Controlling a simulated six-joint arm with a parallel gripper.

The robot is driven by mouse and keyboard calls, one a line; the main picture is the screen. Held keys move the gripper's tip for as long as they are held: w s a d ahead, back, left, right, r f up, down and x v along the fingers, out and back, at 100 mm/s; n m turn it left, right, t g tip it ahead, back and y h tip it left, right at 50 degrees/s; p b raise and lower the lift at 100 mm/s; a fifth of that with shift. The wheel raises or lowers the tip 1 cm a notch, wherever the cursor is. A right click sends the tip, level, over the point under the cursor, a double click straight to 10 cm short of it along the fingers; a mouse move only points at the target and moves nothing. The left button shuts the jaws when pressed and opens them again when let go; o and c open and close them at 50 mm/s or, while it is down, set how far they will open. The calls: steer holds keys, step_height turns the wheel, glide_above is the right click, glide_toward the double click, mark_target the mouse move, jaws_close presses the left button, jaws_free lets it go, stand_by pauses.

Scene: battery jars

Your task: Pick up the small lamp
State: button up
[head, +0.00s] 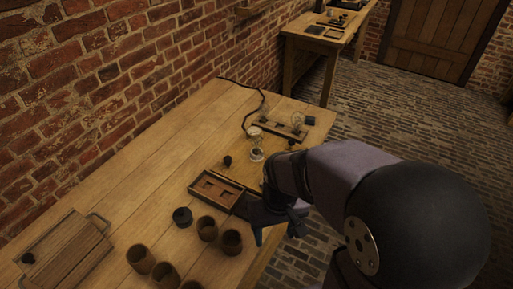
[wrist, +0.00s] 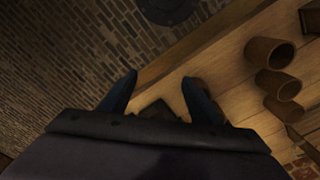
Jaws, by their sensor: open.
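A small glass lamp (head: 256,146) stands on the wooden table in the head view, just beyond my gripper. A second glass bulb (head: 297,121) sits on a wooden board with dark wire behind it. I cannot tell for certain which one the task means. My gripper (head: 280,233) is open and low over the table's right edge, nearer the camera than the lamp and apart from it. In the wrist view its two fingers (wrist: 160,79) are spread with nothing held between them. Neither lamp is recognisable in the wrist view.
A compartmented wooden tray (head: 198,191) lies left of my gripper. A dark disc (head: 182,217) and a wooden box (head: 65,252) are left.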

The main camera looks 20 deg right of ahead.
steer(key=w+d+r+m+t+p, duration=0.1)
steer(key=w+r, duration=0.1)
steer(key=w, duration=0.8)
steer(key=w+d+r+t+p, duration=0.1)
steer(key=w+r, duration=0.1)
steer(key=w, duration=0.8)
steer(key=m+t+p, duration=0.1)
steer(key=t+p, duration=0.1)
glide_toward(256, 136)
step_height(256, 136, down, 3)
steer(key=shift+w+a+f+h+p, duration=0.3)
steer(key=shift+w+f+h+p, duration=0.1)
steer(key=shift+w+f, duration=0.45)
steer(key=shift+d+p+x, duration=0.2)
steer(key=shift+p+x, duration=1.4)
steer(key=shift+x, duration=1)
steer(key=shift+r, duration=0.1)
steer(key=shift+c, duration=0.6)
steer(key=c, duration=1.1)
steer(key=shift+w, duration=0.1)
steer(key=shift+c, duration=0.2)
